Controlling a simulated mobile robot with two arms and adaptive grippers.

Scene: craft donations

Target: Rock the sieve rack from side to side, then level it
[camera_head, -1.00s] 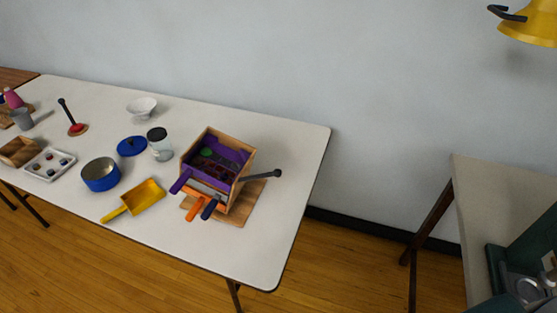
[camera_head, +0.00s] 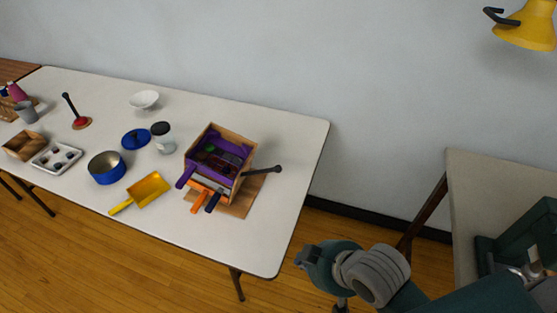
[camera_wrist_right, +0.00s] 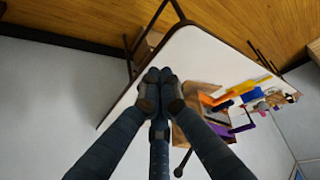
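The sieve rack (camera_head: 246,146) is a wooden box on a wooden board (camera_head: 240,204) near the right end of the white table. A purple sieve (camera_head: 215,159) sits at its top, holding dark red pieces and something green. Orange (camera_head: 200,200) and dark blue (camera_head: 213,202) handles stick out below. A dark-knobbed lever (camera_head: 264,170) points right from its side. The rack also shows in the right wrist view (camera_wrist_right: 190,128), partly behind my fingers. My right gripper (camera_wrist_right: 160,80) has its fingertips together with nothing seen between them, apart from the rack. My left gripper is not in view.
A yellow scoop (camera_head: 146,190), a blue pot (camera_head: 106,168), a blue lid (camera_head: 136,139) and a jar (camera_head: 162,138) stand left of the rack. The table (camera_head: 270,235) is bare at its right end. A second table (camera_head: 500,185) stands at right under a yellow lamp (camera_head: 527,25).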

